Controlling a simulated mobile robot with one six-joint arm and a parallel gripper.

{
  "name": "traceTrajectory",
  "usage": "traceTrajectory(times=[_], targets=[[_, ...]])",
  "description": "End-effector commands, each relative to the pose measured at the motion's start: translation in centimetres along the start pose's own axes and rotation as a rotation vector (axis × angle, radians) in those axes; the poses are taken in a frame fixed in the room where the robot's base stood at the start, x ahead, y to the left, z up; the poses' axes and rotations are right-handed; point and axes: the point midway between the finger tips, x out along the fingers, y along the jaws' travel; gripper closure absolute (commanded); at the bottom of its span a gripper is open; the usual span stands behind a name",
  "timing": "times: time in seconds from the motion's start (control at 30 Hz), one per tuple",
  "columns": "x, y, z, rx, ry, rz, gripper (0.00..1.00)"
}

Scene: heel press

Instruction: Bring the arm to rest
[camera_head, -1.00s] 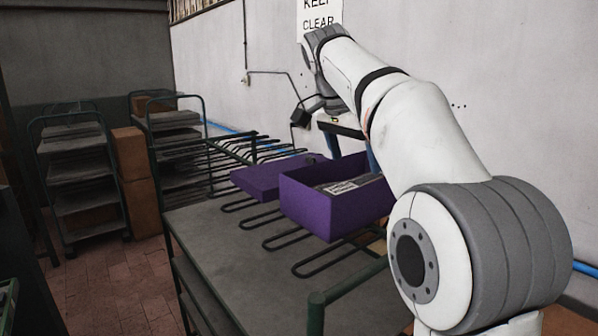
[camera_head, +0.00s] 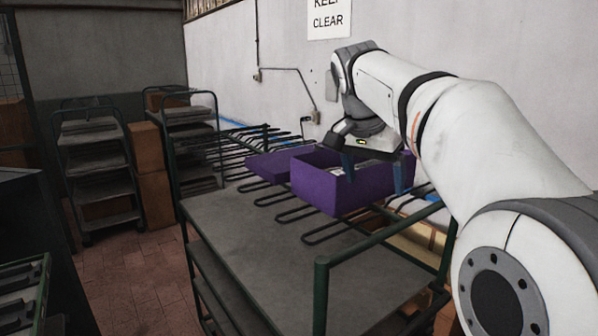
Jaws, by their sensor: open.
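My arm reaches in from the right of the view. My gripper (camera_head: 373,172) points down, with its two blue fingers spread apart and nothing seen between them. It overlaps the right part of an open purple box (camera_head: 326,190) in the picture. I cannot tell whether the fingers are above the box or in front of it. Part of a grey item with a pale label shows inside the box; the gripper hides the rest.
The purple lid (camera_head: 268,166) lies left of the box on dark rack prongs (camera_head: 295,214). A grey-topped cart (camera_head: 262,255) with green rails stands in front. Shelf trolleys (camera_head: 98,170) and cardboard boxes (camera_head: 153,185) stand at the left. Brick floor (camera_head: 140,275) is clear between.

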Motion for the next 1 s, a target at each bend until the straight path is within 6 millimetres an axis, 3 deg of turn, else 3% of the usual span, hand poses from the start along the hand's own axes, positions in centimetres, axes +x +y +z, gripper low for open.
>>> traceTrajectory(times=[0.17, 0.27, 0.7, 0.87, 1.0], targets=[[2.7, 2.7, 3.3, -0.130, -0.024, -0.037, 0.17], [5.0, 4.8, 6.3, -0.233, -0.037, -0.074, 0.17], [16.8, 13.7, 21.6, -0.602, -0.043, -0.226, 0.17], [18.9, 14.8, 24.5, -0.656, -0.036, -0.249, 0.17], [19.4, 15.0, 25.1, -0.671, -0.034, -0.254, 0.17]])
